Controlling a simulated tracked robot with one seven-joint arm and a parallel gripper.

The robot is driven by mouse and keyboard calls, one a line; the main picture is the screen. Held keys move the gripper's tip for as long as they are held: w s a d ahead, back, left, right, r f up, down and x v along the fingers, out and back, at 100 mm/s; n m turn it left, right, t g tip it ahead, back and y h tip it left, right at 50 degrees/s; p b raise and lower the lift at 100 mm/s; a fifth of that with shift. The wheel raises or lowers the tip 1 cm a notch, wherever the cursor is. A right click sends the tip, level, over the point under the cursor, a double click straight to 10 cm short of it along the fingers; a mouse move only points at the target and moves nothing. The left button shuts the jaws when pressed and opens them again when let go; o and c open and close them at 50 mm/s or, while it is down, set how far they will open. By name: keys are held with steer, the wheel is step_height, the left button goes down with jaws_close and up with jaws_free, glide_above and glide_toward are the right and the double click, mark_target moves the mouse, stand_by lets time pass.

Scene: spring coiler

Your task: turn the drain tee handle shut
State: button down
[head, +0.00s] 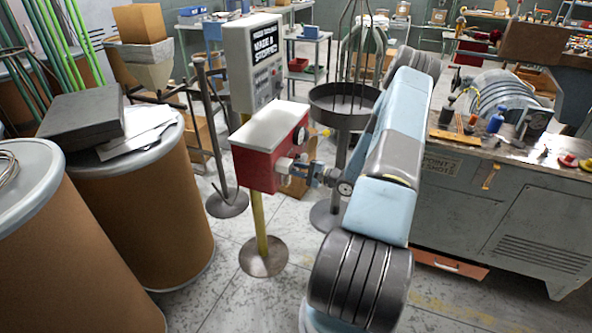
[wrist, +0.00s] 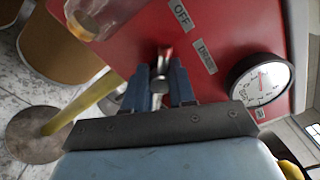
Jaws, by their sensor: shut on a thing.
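The drain tee handle (wrist: 160,84) is a small metal bar on the front of a red box (wrist: 222,22), beside labels reading "OFF" and "DRAIN". My gripper (wrist: 160,88) has its two blue fingers closed on either side of the handle. In the head view my gripper (head: 306,172) reaches the right face of the red box (head: 258,168); the handle itself is hidden there by the fingers. A clear bowl or cup (wrist: 98,14) sticks out from the box near the handle. A round white gauge (wrist: 260,82) sits on the same face.
The red box stands on a yellow post with a round base (head: 264,256). A grey control box (head: 252,62) is behind it. Brown drums (head: 160,215) fill the left, a round tray stand (head: 343,106) is behind my arm, and a grey machine cabinet (head: 500,215) is at right.

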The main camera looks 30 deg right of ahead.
steer(key=shift+s+a+f, duration=0.1)
steer(key=shift+s+f, duration=0.05)
steer(key=c, duration=1)
jaws_free()
steer(key=v, duration=1.3)
steer(key=shift+s+d, duration=0.2)
steer(key=shift+d, duration=0.05)
